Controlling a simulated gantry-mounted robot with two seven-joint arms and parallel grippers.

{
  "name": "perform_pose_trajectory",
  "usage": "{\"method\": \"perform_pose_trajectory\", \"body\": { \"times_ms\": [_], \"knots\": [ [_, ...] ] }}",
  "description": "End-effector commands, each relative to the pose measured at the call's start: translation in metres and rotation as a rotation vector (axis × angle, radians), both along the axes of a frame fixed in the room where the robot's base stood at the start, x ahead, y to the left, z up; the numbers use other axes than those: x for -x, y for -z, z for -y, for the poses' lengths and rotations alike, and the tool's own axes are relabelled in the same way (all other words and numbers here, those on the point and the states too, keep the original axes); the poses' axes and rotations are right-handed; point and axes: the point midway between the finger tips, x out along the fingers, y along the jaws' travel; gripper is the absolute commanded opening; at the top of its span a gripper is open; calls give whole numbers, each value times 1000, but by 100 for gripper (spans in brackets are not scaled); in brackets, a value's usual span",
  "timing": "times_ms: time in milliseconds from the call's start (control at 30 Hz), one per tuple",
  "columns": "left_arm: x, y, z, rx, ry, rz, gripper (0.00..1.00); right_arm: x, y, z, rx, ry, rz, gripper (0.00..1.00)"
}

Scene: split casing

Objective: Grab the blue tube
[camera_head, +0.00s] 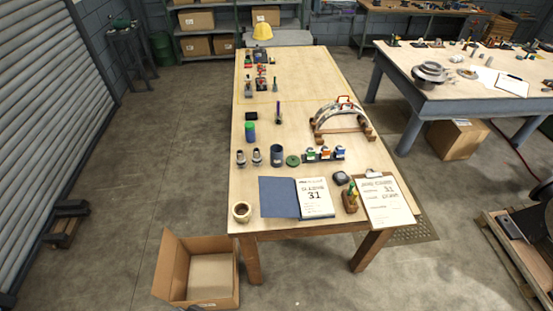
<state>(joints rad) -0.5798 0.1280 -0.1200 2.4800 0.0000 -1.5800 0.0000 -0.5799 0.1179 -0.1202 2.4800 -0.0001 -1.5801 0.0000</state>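A small upright blue tube (251,134) with a green top stands on the long wooden table (310,80), left of the table's middle. A wider grey-blue cylinder (277,156), open at the top, stands nearer and to its right. Neither of my grippers can be made out in the head view.
A black box (251,115) lies just behind the tube, and two metal fittings (248,158) stand in front. A green disc (293,161) and an arched casing (340,118) are to the right. A blue folder (278,197) and a cup (241,211) lie nearer.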

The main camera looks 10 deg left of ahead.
Motion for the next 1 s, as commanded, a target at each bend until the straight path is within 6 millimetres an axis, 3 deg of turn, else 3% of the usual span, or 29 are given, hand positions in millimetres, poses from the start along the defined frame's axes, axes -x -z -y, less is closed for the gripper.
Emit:
{"method": "perform_pose_trajectory", "body": {
  "times_ms": [267, 667, 1000],
  "knots": [
    [0, 0, 1, 2, -1, 0, 43, 0, 0, 1, 3, -2, -1, 43],
    [0, 0, 3, 14, -9, 0, 100, 0, 0, 1, 4, -3, 0, 43],
    [0, 0, 1, -10, 41, 0, 100, 0, 0, 1, 4, -2, 0, 43]
  ]
}}
